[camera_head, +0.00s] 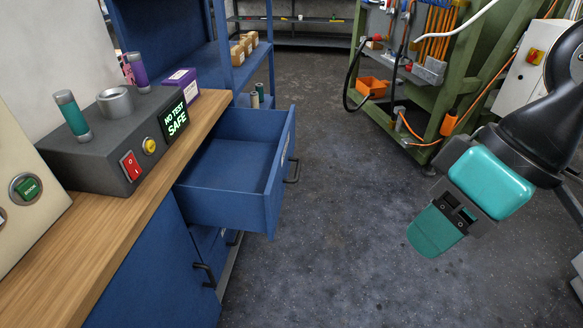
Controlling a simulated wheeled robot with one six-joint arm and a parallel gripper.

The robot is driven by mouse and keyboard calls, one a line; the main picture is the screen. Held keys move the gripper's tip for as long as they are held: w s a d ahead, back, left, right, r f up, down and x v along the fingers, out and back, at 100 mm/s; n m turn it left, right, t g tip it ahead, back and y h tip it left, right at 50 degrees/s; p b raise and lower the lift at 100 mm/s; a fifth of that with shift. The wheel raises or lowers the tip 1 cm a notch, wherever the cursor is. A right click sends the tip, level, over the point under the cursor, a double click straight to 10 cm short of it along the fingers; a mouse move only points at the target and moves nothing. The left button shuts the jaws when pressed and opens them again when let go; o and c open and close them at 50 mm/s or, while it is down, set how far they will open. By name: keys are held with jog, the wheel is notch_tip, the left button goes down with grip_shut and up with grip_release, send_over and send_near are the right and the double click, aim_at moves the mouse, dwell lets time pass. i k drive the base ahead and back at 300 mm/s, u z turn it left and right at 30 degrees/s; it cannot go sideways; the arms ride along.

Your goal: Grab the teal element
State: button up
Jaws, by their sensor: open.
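The teal element (74,118) is a short cylinder with grey end caps. It stands slightly tilted in the picture at the left of the grey test device (110,150) on the wooden counter. My gripper (436,233) hangs over the open floor at the right, far from the teal element and apart from everything. It is open, with nothing seen in it; its teal fingers overlap from this angle.
An open, empty blue drawer (262,190) juts out below the counter (90,255). The device has an empty grey ring socket (115,101), a red switch and a lit "NO TEST SAFE" display. A purple cylinder (137,72) and purple box (186,84) stand behind. The middle floor is clear.

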aim_at(259, 86)
jog(key=z, duration=0.9)
jog(key=i, duration=0.65)
jog(key=u, duration=1.65)
